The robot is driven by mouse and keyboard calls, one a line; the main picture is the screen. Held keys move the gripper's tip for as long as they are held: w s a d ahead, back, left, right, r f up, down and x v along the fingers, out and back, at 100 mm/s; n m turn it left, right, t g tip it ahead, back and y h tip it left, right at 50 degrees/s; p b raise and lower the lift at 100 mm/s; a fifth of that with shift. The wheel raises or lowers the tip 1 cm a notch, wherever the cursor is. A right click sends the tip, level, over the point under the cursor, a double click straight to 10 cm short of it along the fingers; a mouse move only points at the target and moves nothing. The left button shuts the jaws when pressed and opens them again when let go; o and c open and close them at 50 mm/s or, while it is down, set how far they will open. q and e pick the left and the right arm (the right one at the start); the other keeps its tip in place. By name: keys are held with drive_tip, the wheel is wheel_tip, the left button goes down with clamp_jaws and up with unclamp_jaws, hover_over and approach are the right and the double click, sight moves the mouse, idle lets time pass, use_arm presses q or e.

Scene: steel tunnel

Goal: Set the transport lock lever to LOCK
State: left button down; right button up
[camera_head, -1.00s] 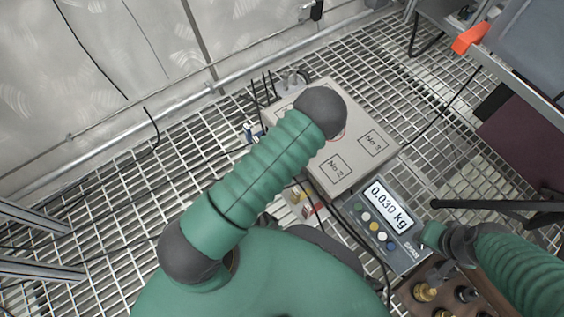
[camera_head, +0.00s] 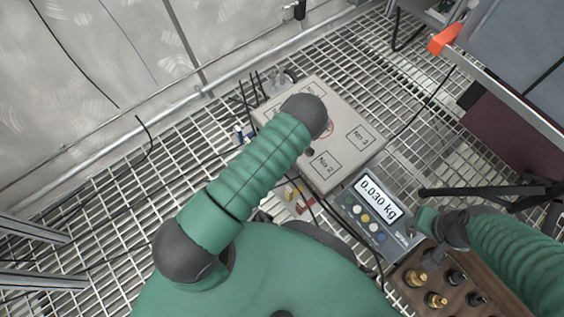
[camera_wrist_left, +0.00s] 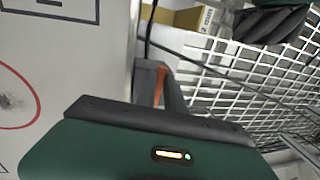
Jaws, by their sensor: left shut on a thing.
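The transport lock lever shows in the left wrist view as a grey piece with an orange strip (camera_wrist_left: 160,86), beside the pale box's side; most of it is hidden and I cannot read its setting. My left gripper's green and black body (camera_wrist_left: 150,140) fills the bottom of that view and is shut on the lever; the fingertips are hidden. In the head view my left arm covers that gripper. The pale box (camera_head: 345,165), marked No 2 and No 3, stands on the grating. My right gripper (camera_head: 440,226) is beside the scale; its jaws are unclear.
A scale (camera_head: 378,200) reading 0.030 kg stands right of the box. A wooden block (camera_head: 410,268) with brass and dark knobs is in front of it. Cables cross the grating. A bench with an orange part (camera_head: 444,39) is at the upper right.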

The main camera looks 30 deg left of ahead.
use_arm(q)
drive_tip(key=shift+w+d+n, duration=0.15)
drive_tip(key=shift+n, duration=0.15)
drive_tip(key=c, duration=1.4)
unclamp_jaws()
drive_tip(key=shift+c, duration=0.2)
drive_tip(key=shift+r, duration=0.1)
drive_tip(key=w+d+r+p, duration=0.1)
drive_tip(key=w+r+p, duration=0.2)
drive_tip(key=r+p, duration=0.6)
wheel_tip(320, 180, up, 7)
drive_tip(key=shift+r, duration=0.15)
